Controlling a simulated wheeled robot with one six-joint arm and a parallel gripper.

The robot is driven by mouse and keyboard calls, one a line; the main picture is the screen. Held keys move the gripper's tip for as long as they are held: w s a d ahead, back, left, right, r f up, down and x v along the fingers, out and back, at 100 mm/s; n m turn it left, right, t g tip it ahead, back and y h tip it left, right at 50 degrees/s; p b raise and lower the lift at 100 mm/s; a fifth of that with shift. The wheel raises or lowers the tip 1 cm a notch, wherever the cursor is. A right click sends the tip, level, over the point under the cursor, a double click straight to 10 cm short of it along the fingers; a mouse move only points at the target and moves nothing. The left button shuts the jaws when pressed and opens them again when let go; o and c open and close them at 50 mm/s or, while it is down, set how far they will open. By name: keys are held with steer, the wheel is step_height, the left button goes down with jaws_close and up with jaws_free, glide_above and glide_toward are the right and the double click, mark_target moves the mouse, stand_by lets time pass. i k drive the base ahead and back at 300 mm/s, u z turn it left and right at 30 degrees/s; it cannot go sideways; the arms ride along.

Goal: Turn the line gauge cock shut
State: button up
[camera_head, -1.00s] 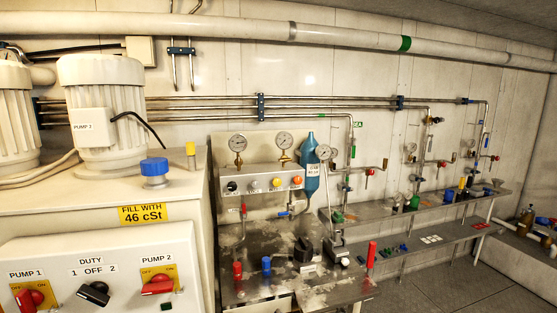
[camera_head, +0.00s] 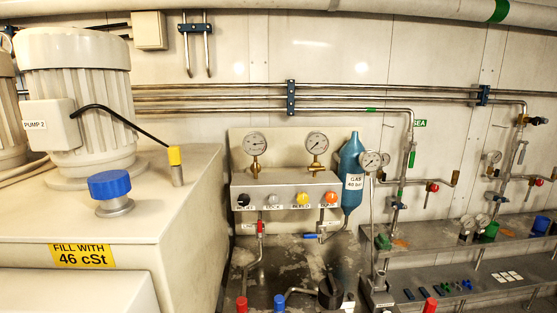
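My gripper is not in view. A steel panel (camera_head: 285,190) on the wall bench carries two round gauges, one at left (camera_head: 254,144) and one at right (camera_head: 316,144). A third gauge (camera_head: 370,160) stands on a thin post right of the blue gas bottle (camera_head: 353,185). Below the panel are a red-handled cock (camera_head: 260,227), its handle upright, and a blue-handled cock (camera_head: 312,236), its handle roughly level. I cannot tell which of these is the line gauge cock.
A cream tank with the pump 2 motor (camera_head: 75,100) and a blue cap (camera_head: 109,184) fills the left foreground. The steel bench (camera_head: 285,255) holds red and blue capped items at its front. Shelves (camera_head: 460,248) with small parts run right. Pipes cross the wall.

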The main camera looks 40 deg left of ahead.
mark_target(255, 168)
steer(key=i, duration=0.4)
steer(key=u, duration=1.9)
steer(key=i, duration=0.5)
